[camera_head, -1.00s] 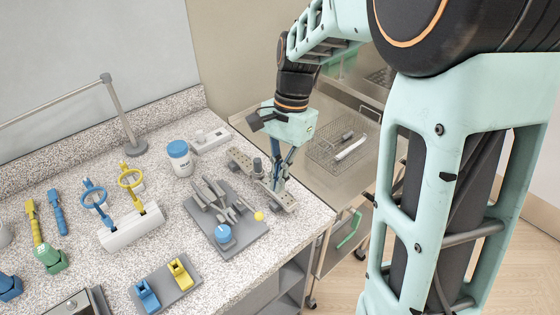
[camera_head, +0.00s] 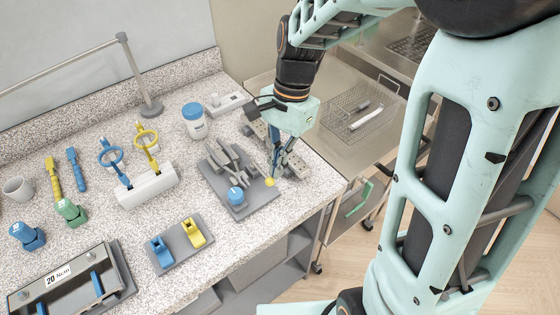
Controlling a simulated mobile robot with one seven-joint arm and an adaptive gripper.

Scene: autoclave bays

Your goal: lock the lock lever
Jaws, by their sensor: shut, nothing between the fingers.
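A grey fixture (camera_head: 218,166) with upright grey parts stands on the speckled counter. It has a blue knob (camera_head: 236,196) at its front and a yellow ball (camera_head: 270,182) at its right edge. The ball looks like the end of the lock lever; the lever's arm is not clearly visible. My gripper (camera_head: 276,172) points down right beside the ball, with its fingers shut and empty. I cannot tell whether the fingertips touch the ball.
A white jar with a blue lid (camera_head: 195,121) stands behind the fixture. A stand with blue and yellow ring-handled tools (camera_head: 148,188) is to the left. A small grey tray (camera_head: 178,242) lies in front. A wire basket (camera_head: 358,112) sits on the steel surface at right.

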